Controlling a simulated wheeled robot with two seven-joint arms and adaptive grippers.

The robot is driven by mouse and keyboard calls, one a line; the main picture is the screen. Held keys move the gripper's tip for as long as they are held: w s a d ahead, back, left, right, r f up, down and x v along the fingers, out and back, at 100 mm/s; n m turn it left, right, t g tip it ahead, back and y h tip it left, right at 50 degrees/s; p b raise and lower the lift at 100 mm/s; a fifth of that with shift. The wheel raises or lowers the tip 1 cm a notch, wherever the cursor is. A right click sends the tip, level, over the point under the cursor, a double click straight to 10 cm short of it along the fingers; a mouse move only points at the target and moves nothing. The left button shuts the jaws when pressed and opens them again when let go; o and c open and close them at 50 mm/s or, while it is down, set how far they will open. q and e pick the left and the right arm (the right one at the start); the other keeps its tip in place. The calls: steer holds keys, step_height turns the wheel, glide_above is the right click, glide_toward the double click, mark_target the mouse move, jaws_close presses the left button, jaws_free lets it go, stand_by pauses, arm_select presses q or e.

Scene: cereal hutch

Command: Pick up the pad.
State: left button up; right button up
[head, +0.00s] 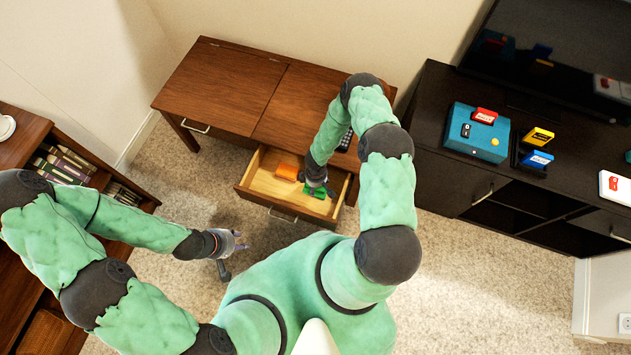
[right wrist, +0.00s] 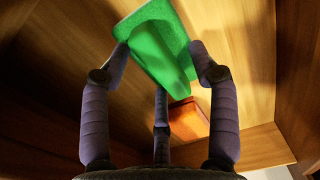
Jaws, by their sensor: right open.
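In the right wrist view the pad (right wrist: 158,45) lies between the spread fingers of my right gripper (right wrist: 160,75). Two fingertips are close to its opposite edges; I cannot tell whether they touch. My left gripper (head: 236,250) is empty, with its fingers apart, over the carpet in front of the drawer.
An orange block (head: 287,171) is in the same drawer (head: 262,181), left of the pad. The wooden table (head: 225,90) is above and behind. A dark cabinet (head: 440,165) at right holds a teal box (head: 476,132) and several small boxes. A bookshelf stands left.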

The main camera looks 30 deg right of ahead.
steer(key=shift+f, duration=0.35)
jaws_close()
